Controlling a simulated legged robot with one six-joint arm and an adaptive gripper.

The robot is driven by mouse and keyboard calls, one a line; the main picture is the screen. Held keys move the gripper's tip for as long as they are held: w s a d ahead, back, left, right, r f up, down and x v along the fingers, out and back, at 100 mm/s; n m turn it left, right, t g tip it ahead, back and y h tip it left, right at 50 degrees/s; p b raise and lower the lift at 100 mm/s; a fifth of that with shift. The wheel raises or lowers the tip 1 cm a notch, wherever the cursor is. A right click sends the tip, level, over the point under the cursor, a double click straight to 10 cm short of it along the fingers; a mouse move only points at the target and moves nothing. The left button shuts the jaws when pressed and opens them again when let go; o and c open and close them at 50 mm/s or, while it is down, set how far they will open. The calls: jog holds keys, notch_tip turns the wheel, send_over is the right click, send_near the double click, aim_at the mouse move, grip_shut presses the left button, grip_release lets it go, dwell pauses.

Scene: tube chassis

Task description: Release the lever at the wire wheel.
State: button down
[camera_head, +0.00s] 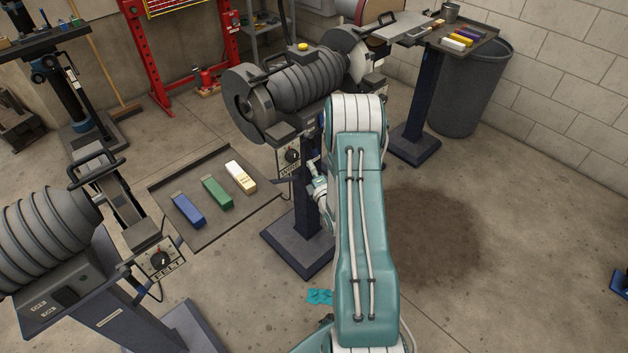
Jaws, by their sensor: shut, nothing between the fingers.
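The machine marked WIRE (303,88) stands on a dark pedestal in the middle, with a ribbed grey body and a wheel (247,104) at its left end. Its switch box with a round knob (292,156) hangs below the wheel. A dark bar handle (282,63) shows above the wheel; I cannot tell whether it is the lever. My teal arm covers the machine's right front. My gripper (285,181) is largely hidden beside the arm, low by the switch box and pedestal. It looks shut and empty, and I cannot tell whether it touches anything.
The FELT machine (45,232) stands at front left. A tool shelf (482,48) and a grey bin (470,95) stand at back right.

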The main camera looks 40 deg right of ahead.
jog(key=shift+w+d+r, duration=0.15)
jog(key=shift+w+d, duration=0.15)
jog(key=shift+d, duration=0.2)
jog(key=shift+w+d+r, duration=0.15)
jog(key=shift+w+d, duration=0.1)
jog(key=shift+d, duration=0.25)
